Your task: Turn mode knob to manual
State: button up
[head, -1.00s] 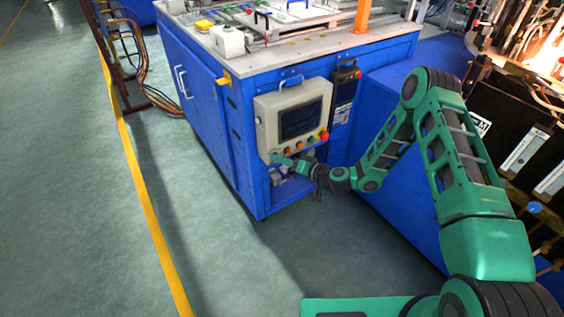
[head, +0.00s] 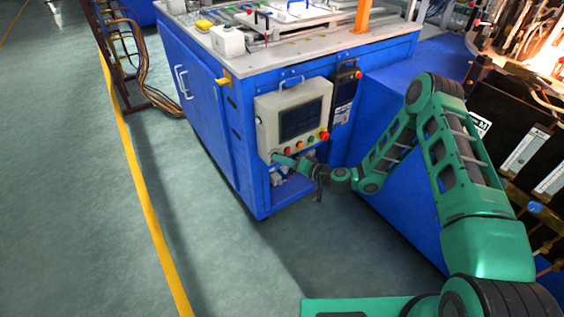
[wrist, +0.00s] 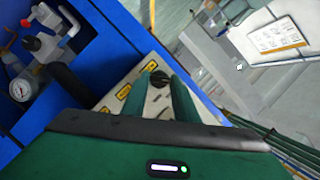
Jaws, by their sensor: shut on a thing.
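The mode knob (wrist: 159,79) is a small black round knob on the beige control box, with yellow labels beside it. In the wrist view it sits between the two green fingers of my gripper (wrist: 168,82), which are shut on it. In the head view my gripper (head: 276,157) reaches the lower left corner of the control box (head: 262,128) and hides the knob. The knob's exact pointing direction is too small to read.
The control box carries a dark screen (head: 300,120), several coloured buttons and a red emergency button (head: 324,136). A pressure gauge (wrist: 20,89) and valve fittings (wrist: 55,38) are left of my gripper in the wrist view. Open floor (head: 70,200) lies to the left.

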jog(key=shift+d+f+m+t+y, duration=0.15)
jog(key=shift+m+y, duration=0.3)
jog(key=shift+m, duration=0.6)
jog(key=shift+f+m+t+y, duration=0.15)
jog(key=shift+m+y, duration=0.35)
jog(key=shift+m, duration=0.5)
jog(key=shift+d+f+m+y, duration=0.15)
jog(key=shift+m+y, duration=0.3)
jog(key=shift+m, duration=0.6)
jog(key=shift+f, duration=0.1)
jog(key=o, duration=0.9)
jog(key=shift+o, duration=0.8)
jog(key=shift+a, duration=0.1)
jog(key=v, duration=1)
jog(key=shift+d, duration=0.4)
